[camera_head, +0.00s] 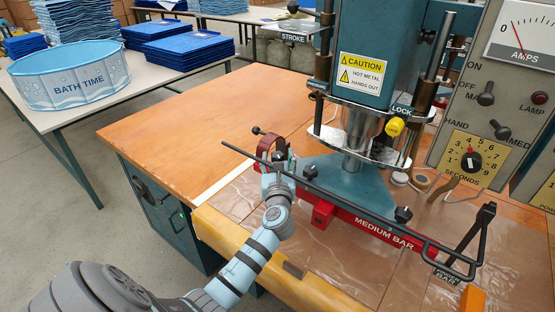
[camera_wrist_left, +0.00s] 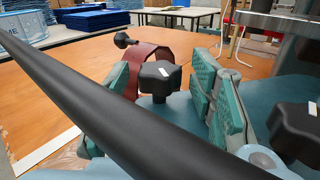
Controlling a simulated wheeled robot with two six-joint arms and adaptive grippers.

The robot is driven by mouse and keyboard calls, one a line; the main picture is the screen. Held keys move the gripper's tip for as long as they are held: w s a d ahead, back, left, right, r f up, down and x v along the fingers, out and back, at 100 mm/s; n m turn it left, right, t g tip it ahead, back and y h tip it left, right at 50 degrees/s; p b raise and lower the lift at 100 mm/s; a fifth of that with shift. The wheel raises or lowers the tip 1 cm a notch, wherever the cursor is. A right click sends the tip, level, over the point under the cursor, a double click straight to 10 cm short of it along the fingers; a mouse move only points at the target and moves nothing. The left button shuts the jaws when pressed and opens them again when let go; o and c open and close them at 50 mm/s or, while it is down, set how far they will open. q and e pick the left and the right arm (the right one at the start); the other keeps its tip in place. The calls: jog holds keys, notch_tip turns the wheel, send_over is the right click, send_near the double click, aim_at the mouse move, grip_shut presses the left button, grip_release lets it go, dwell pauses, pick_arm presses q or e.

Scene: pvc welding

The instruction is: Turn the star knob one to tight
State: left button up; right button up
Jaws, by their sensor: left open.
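A black star knob (camera_wrist_left: 160,77) with a small white mark on top stands between the two green-padded fingers of my left gripper (camera_wrist_left: 166,98) in the left wrist view. The fingers are open, one on each side, with visible gaps to the knob. In the head view my left gripper (camera_head: 280,166) is at the left end of the red medium bar (camera_head: 370,226) and largely hides this knob. A second star knob (camera_wrist_left: 296,130) is at the right of the wrist view, outside the fingers. Another star knob (camera_head: 403,214) sits farther right along the bar. My right gripper is not in view.
A long black rod (camera_head: 385,225) runs above the bar, crossing close before the wrist camera. A dark red curved part (camera_head: 271,146) with a black ball handle stands behind the gripper. The welding press (camera_head: 374,60) rises behind. The wooden tabletop (camera_head: 190,125) at left is clear.

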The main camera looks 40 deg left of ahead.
pick_arm(q)
jog(key=shift+w+a, duration=0.45)
jog(key=shift+w, duration=0.05)
jog(key=shift+c, duration=0.2)
